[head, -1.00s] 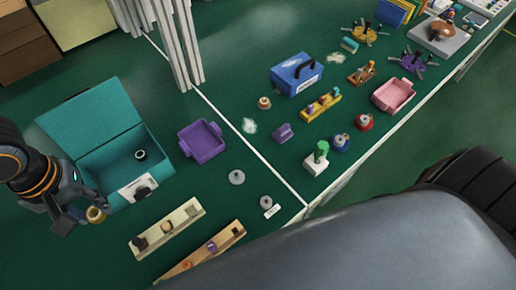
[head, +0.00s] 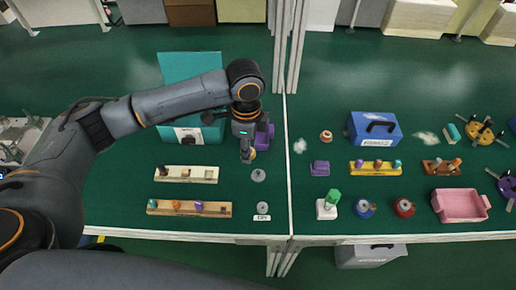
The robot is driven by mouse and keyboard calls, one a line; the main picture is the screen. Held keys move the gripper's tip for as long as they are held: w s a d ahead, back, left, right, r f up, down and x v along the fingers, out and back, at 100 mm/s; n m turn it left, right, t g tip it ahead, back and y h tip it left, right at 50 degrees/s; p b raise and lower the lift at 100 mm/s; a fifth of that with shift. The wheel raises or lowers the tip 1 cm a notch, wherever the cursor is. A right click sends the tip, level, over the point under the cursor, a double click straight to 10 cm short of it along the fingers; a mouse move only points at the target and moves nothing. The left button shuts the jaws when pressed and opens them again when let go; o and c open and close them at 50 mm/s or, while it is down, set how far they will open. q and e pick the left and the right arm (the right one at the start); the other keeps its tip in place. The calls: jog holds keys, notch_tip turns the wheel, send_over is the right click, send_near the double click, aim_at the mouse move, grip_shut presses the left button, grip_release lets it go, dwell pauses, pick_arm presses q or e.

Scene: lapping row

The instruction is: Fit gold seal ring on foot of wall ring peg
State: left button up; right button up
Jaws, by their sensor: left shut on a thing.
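My left gripper (head: 246,148) comes down from the arm and is shut on the gold ring (head: 249,156), held above the green table. Two small grey round pieces stand below and to the right of it: one nearer the gripper (head: 258,175) and one closer to the front edge (head: 263,208), with a white label by it. Either may be the wall ring peg; I cannot tell which from this view. The ring is apart from both. My right gripper is not in view.
A purple tray (head: 264,137) is partly hidden behind my gripper. A teal box (head: 190,66) stands behind my arm. A cream rack (head: 186,174) and a wooden rack (head: 189,209) lie to the left. A white table seam (head: 289,185) runs to the right of the grey pieces.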

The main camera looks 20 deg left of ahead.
pick_arm(q)
jog(key=shift+w+d+f+m+p, duration=0.25)
jog(key=shift+w+f+m+p, duration=0.7)
jog(key=shift+m, duration=2)
jog(key=shift+w+d+f+m+p, duration=0.3)
jog(key=shift+f+m, duration=1.2)
jog(key=shift+m, duration=1.4)
jog(key=shift+w+d+f+m+p, duration=0.2)
jog(key=shift+w+f+m+p, duration=0.75)
jog(key=shift+m, duration=2)
jog(key=shift+s+f+b, duration=0.25)
jog(key=shift+s+b, duration=0.05)
jog(key=shift+b, duration=0.05)
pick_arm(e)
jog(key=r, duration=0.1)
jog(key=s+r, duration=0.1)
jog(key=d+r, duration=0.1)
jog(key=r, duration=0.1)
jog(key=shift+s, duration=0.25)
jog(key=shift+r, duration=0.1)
